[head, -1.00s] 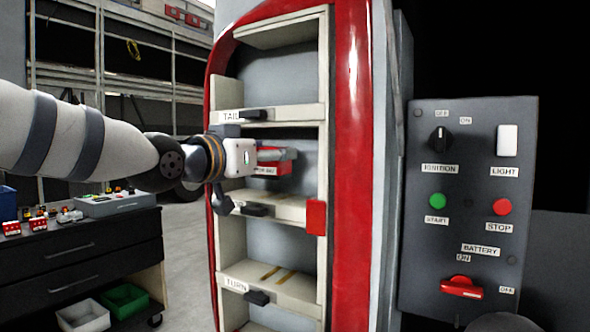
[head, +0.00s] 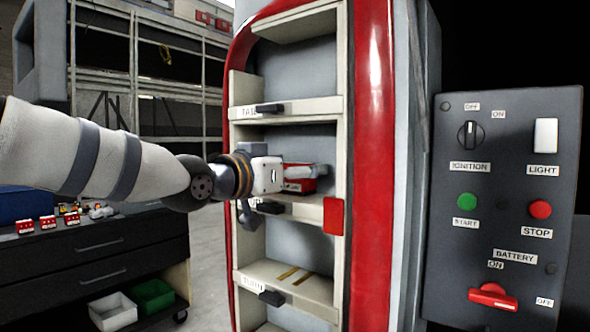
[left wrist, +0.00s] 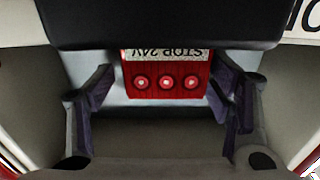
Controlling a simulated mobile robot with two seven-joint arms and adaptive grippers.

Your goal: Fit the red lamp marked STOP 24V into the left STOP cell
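The red lamp (head: 300,186) sits in the middle cell of the red-and-cream panel, at or very near its shelf (head: 304,208). In the left wrist view, the lamp (left wrist: 166,80) shows its upside-down STOP 24V label and three round red spots. My left gripper (left wrist: 160,90) is open, one finger on each side of the lamp, with a gap visible at the left finger. In the head view, the left gripper (head: 297,172) reaches into this cell from the left and hides most of its label. My right gripper is out of view.
The TAIL shelf (head: 300,108) lies above and the TURN shelf (head: 310,290) below, each with a dark lever. A red block (head: 334,215) is on the frame's right post. A switch panel (head: 500,200) stands right. A dark drawer cabinet (head: 90,260) with red lamps stands left.

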